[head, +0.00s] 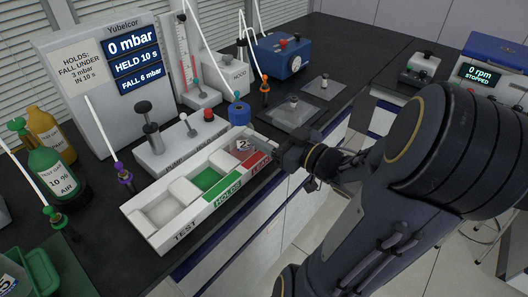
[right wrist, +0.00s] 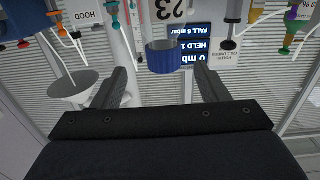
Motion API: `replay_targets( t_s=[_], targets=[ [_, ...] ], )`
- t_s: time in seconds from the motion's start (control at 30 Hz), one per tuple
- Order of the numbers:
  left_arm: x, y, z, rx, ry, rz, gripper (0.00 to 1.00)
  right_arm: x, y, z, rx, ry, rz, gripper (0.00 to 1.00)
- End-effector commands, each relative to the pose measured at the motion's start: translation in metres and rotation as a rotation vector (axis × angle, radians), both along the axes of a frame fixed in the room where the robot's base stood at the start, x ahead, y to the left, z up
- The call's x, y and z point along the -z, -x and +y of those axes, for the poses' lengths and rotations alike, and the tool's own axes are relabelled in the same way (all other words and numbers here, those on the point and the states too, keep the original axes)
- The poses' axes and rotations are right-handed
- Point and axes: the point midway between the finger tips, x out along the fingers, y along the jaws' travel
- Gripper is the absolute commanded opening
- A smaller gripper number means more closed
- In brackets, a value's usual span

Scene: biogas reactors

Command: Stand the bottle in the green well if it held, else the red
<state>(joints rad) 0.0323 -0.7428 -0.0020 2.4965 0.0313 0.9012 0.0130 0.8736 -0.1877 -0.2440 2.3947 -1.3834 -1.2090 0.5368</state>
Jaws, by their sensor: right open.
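The bottle (head: 243,146), clear with a blue cap (head: 239,112) and a number label, stands upright in the red well (head: 258,158), marked LEAKS, at the right end of the white tray (head: 168,240). The green well (head: 207,179), marked HOLDS, and the TEST well (head: 162,211) are empty. The display (head: 135,62) reads 0 mbar, held 10 s, fall 6 mbar. My right gripper (head: 281,153) is open just right of the bottle. In the right wrist view, the bottle's blue cap (right wrist: 162,57) shows upside down between the open fingers. My left gripper is not in view.
A sign (head: 82,67) says holds means a fall under 3 mbar in 10 s. The pump unit (head: 168,148) stands behind the tray. A green bottle (head: 50,170) and a green rack (head: 38,272) are at left. Grey plates (head: 290,117) lie beyond my gripper.

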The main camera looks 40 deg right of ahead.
Motion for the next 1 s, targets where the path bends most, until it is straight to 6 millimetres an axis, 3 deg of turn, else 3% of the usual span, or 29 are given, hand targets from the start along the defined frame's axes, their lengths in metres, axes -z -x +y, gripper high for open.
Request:
replay_targets(
  t_s=[0.23,0.37,0.47,0.6,0.7,0.8,0.9,1.0],
  targets=[
    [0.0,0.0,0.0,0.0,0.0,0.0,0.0,-0.006,-0.018,-0.016,0.262,0.03,0.138,0.68],
    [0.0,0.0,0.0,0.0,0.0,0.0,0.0,0.006,-0.012,-0.006,0.369,-0.043,0.301,0.68],
    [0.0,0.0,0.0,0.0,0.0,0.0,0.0,0.024,0.002,0.024,0.372,-0.137,0.472,0.68],
    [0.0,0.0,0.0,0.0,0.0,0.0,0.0,0.051,0.036,0.093,0.238,-0.261,0.743,0.68],
    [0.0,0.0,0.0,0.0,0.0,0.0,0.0,0.061,0.065,0.141,0.096,-0.311,0.902,0.68],
    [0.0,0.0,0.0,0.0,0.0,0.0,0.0,0.064,0.09,0.174,-0.021,-0.335,1.008,0.68],
    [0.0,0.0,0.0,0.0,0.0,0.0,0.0,0.065,0.104,0.19,-0.089,-0.343,1.063,0.68],
    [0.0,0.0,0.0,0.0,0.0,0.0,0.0,0.065,0.109,0.195,-0.108,-0.345,1.082,0.68]
  ],
)
